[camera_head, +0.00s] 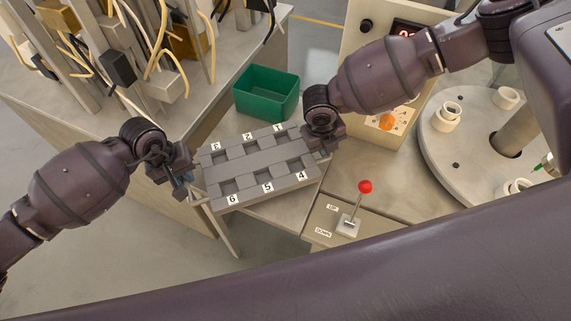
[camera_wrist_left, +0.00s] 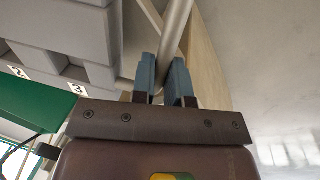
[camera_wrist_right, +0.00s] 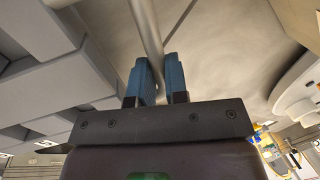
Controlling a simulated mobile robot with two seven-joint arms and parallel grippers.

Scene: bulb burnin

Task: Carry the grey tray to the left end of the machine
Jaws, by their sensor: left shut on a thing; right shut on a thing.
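The grey tray (camera_head: 258,160) has two rows of square pockets with number labels 1 to 3 along one side and 4 to 6 along the other. The pockets look empty. It is between my two grippers, over the corner of the bench. My left gripper (camera_head: 190,188) is shut on the tray's handle bar at its left end; in the left wrist view the blue fingers (camera_wrist_left: 166,80) clasp the bar. My right gripper (camera_head: 322,140) is at the tray's right end; in the right wrist view its fingers (camera_wrist_right: 156,80) are shut on a bar there.
A green bin (camera_head: 267,95) stands just behind the tray. A red-knobbed lever (camera_head: 365,188) marked UP and DOWN rises at front right. A round turntable (camera_head: 460,165) with white sockets is at right. A control box (camera_head: 372,60) and wired racks (camera_head: 165,55) stand behind.

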